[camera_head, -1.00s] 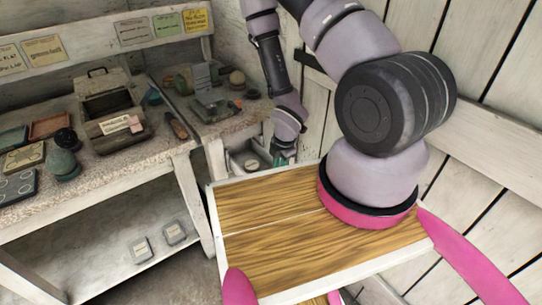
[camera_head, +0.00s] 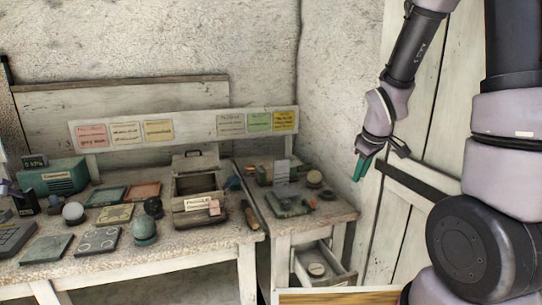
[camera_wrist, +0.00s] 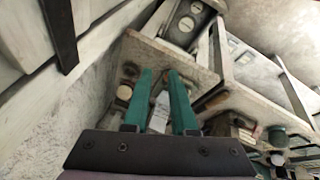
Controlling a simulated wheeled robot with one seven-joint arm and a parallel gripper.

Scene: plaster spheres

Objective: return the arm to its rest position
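My arm is up at the right of the head view. My gripper (camera_head: 362,168) hangs at its end with green fingers pointing down, in front of the wall and right of the small side table (camera_head: 345,211). It is clear of the tabletop in the picture. In the wrist view my gripper (camera_wrist: 160,74) shows two green fingers apart with a gap between them. A pale upright card (camera_wrist: 160,112) shows through the gap, seemingly in the background; I see nothing held.
A long workbench (camera_head: 185,245) carries a lidded box (camera_head: 197,187), a white sphere (camera_head: 73,211), a green sphere (camera_head: 144,227) and several flat trays. The side table's drawer (camera_head: 322,268) is open with a round thing in it. A plank door (camera_head: 400,235) is behind my arm.

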